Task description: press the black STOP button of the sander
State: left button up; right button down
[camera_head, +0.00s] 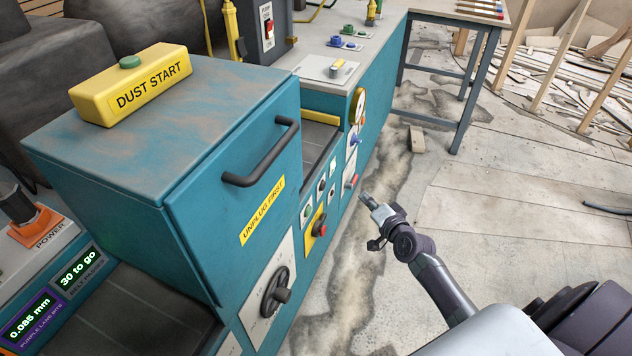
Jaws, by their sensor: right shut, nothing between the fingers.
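The sander (325,262) is a teal machine running from the lower left to the top middle. Its right side carries a row of small square plates with buttons. A dark button (321,188) sits in this row between a greenish button (308,211) and another small button (332,165). Their labels are too small to read, so I cannot tell which is STOP. My right gripper (368,200) is shut and empty, pointing towards the sander's side. It is to the right of the buttons and appears apart from the panel. My left gripper is not in view.
A red button (320,226) on a yellow plate sits below the row. A dark rotary knob (276,292) and a black handle (262,155) stick out nearer. A red knob (352,181) and blue knob (355,140) are farther along. A wooden block (417,139) lies on the floor.

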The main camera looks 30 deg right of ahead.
aim_at(324, 186)
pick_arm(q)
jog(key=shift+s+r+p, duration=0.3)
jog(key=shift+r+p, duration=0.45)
pick_arm(e)
jog(key=w+a, duration=0.5)
jog(key=w, duration=0.1)
jog(key=shift+w+a, duration=0.25)
jog(key=shift+a, duration=0.05)
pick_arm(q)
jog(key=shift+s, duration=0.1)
pick_arm(e)
jog(key=shift+w, duration=0.1)
dwell(0.8)
jog(key=shift+w+a, duration=0.2)
jog(key=shift+a, duration=0.1)
jog(key=shift+w+a, duration=0.3)
jog(key=shift+w, duration=0.05)
dwell(0.7)
jog(key=shift+s+d, duration=0.1)
dwell(0.3)
jog(key=shift+s+d, duration=0.45)
jog(key=shift+s, duration=0.1)
